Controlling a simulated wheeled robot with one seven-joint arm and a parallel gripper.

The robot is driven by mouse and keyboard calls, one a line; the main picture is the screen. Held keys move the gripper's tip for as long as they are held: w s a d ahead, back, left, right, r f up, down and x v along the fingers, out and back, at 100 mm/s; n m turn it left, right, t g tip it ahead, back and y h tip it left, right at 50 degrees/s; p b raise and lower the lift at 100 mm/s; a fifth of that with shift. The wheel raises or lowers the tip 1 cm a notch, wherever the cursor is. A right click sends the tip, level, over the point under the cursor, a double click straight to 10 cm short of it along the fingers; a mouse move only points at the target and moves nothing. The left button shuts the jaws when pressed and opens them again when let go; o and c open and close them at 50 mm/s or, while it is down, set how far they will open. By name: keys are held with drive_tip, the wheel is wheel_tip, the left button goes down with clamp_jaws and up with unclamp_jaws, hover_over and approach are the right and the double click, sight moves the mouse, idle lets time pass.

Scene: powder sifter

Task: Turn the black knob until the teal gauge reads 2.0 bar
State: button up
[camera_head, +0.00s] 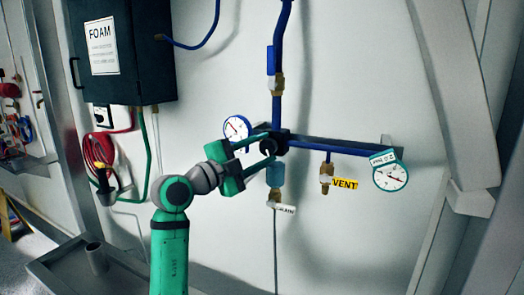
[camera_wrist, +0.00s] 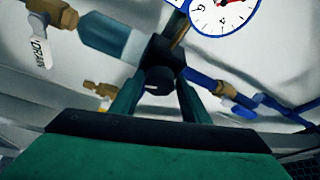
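The black knob (camera_head: 268,147) sits on the pipe junction on the wall. In the wrist view the knob (camera_wrist: 158,80) shows a small white mark on its face. My gripper (camera_head: 259,151) reaches it from the left; its fingers (camera_wrist: 160,88) are on either side of the knob and look open, with a small gap. Whether they touch it is hard to tell. The teal gauge (camera_head: 391,177) hangs at the right end of the blue pipe, its red needle pointing right and slightly down; its numbers are too small to read.
A blue-rimmed gauge (camera_head: 237,128) is just left of the knob and also shows in the wrist view (camera_wrist: 222,12). The DRAIN valve (camera_head: 276,199) is below, the VENT valve (camera_head: 326,178) right. A dark FOAM box (camera_head: 125,55) hangs upper left.

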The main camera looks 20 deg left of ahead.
drive_tip(key=shift+o, duration=0.9)
drive_tip(key=v, duration=1)
drive_tip(key=shift+s+a, duration=0.2)
drive_tip(key=shift+s, duration=0.2)
